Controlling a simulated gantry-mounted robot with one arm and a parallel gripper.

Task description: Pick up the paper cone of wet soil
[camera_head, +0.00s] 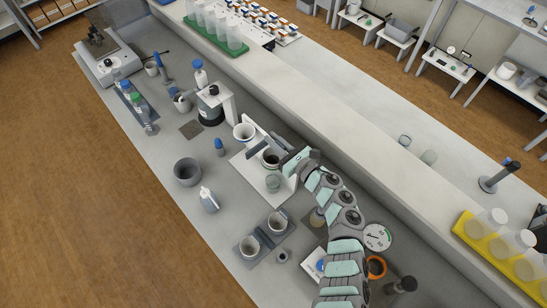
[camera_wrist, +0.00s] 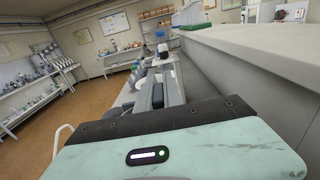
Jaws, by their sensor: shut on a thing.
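My gripper (camera_head: 256,137) reaches in from the lower right in the head view, its grey fingers pointing up and left over the white stand. A white, round-rimmed paper cone (camera_head: 244,131) with its mouth up is at the fingertips, and the gripper is shut on it. The cone's lower part is hidden, and its contents are too small to make out. A dark-mouthed cup (camera_head: 270,158) sits at the white stand (camera_head: 248,167), just below the fingers. In the wrist view the gripper's fingers (camera_wrist: 165,92) point away over the bench; what they hold is not clear there.
A black and white device (camera_head: 212,105) is up and left. A raised ledge (camera_head: 330,125) runs along the bench's back.

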